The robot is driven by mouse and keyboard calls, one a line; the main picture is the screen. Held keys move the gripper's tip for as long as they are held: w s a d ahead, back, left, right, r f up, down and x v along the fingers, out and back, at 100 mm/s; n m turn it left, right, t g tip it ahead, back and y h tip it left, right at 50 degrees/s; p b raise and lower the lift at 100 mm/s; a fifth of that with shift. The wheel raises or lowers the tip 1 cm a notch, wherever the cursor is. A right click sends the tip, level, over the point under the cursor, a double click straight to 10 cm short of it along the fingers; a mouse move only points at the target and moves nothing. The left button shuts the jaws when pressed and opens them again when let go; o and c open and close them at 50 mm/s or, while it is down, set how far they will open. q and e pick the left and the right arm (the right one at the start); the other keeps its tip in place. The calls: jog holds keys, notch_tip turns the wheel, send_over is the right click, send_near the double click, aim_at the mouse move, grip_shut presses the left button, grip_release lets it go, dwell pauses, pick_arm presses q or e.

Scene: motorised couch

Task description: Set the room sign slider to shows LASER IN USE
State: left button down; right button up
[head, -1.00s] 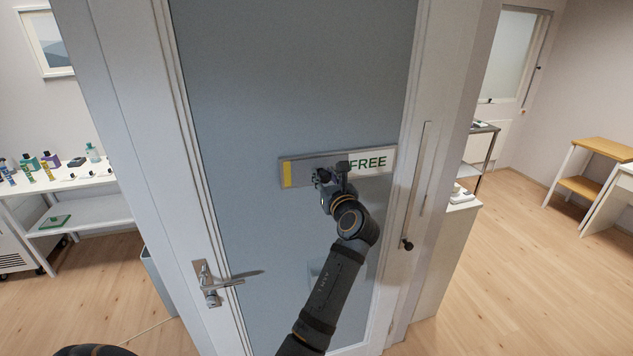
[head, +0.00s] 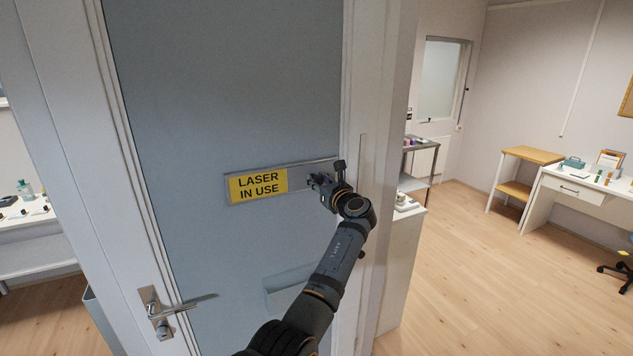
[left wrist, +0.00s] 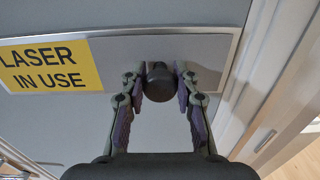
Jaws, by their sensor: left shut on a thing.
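The room sign (head: 298,174) is a flat framed plate on the grey door. Its yellow panel with LASER IN USE (head: 258,185) shows on the left part; the grey slider cover sits over the right part, and no FREE text shows. In the left wrist view the yellow panel (left wrist: 50,68) is at the left. My left gripper (head: 322,181) is at the sign's right end, shut on a dark round slider knob (left wrist: 160,82), which shows between its fingers in the left wrist view. My right gripper is not in view.
The door's lever handle (head: 170,310) juts out at lower left. The white door frame (head: 362,120) stands just right of the sign. A side table (head: 527,158) and a white desk (head: 585,190) stand farther right, with open wooden floor before them.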

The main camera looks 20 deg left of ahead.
pick_arm(q)
jog(key=shift+d+r, duration=0.1)
jog(key=c, duration=1.4)
grip_release()
jog(key=shift+c, duration=0.2)
jog(key=o, duration=0.4)
jog(key=shift+w+d, duration=0.1)
jog(key=shift+w, duration=0.1)
jog(key=shift+o, duration=0.2)
jog(key=shift+s+d, duration=0.2)
jog(key=v, duration=0.7)
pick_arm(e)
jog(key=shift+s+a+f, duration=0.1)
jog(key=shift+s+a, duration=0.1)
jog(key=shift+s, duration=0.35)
